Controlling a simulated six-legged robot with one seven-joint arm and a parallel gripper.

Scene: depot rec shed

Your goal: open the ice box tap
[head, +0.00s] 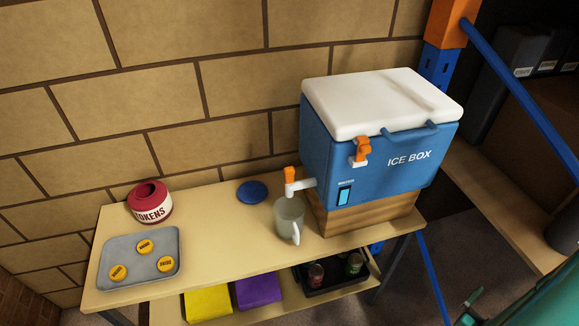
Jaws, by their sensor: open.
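The blue ice box (350,165) with a white lid (380,98) sits on a wooden block (360,212) on the table. Its tap (300,186) is a white spout with an orange lever (289,174) that stands upright, on the box's left side. A pale translucent mug (289,217) stands below the spout. A separate orange latch (362,148) is on the box front, under the lid. My gripper is not in view; teal parts, probably mine, show at the lower right, well away from the tap.
On the table (225,232) are a red tokens tin (150,204), a grey tray (139,270) with yellow discs, and a blue disc (252,191). The lower shelf holds yellow and purple items and a black tray of bottles. A blue brace (520,95) slants at right.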

